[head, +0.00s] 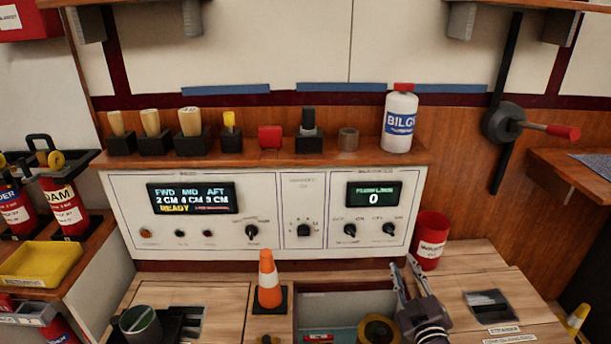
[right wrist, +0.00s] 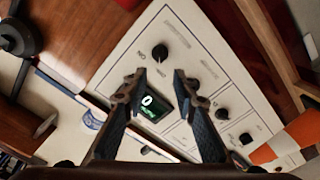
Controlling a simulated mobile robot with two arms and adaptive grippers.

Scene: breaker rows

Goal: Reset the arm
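My right gripper (head: 406,272) stands at the lower right of the head view, over the right end of the open bin in the bench, pointing up toward the white control panel (head: 270,258). In the right wrist view the gripper (right wrist: 158,82) has its two fingers apart with nothing between them. Behind the fingers is the panel with its small green display (right wrist: 150,112) reading 0, and black knobs. The same display (head: 373,194) shows in the head view. My left gripper is not to be made out in the head view.
An orange cone (head: 269,280) and a red cup (head: 431,240) stand on the bench. A white bottle (head: 399,122) and several small items stand on the shelf (head: 350,158). A red-handled lever (head: 548,129) sticks out at the right. The bench front right has free room.

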